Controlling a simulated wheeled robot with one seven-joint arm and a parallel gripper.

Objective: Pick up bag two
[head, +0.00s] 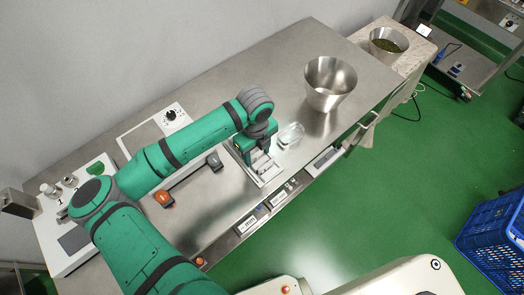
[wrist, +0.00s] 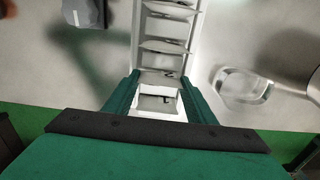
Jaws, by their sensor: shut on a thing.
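My gripper (wrist: 160,86) is shut at the near end of a narrow pale rack (wrist: 138,40). Its green fingers stand on both sides of a small pale bag (wrist: 158,103) framed by white walls in the wrist view. Its exact contact is hard to see. Several flat pale bags (wrist: 166,46) lie in a row in the rack's compartments beyond the fingers. No number on a bag can be read. In the head view my gripper (head: 262,152) is low over the rack (head: 268,177), and the wrist hides part of it.
A clear glass dish (wrist: 243,86) lies right of the rack. A steel bucket (head: 329,84) stands farther right on the steel counter (head: 235,85). A blue crate (head: 492,245) stands on the green floor.

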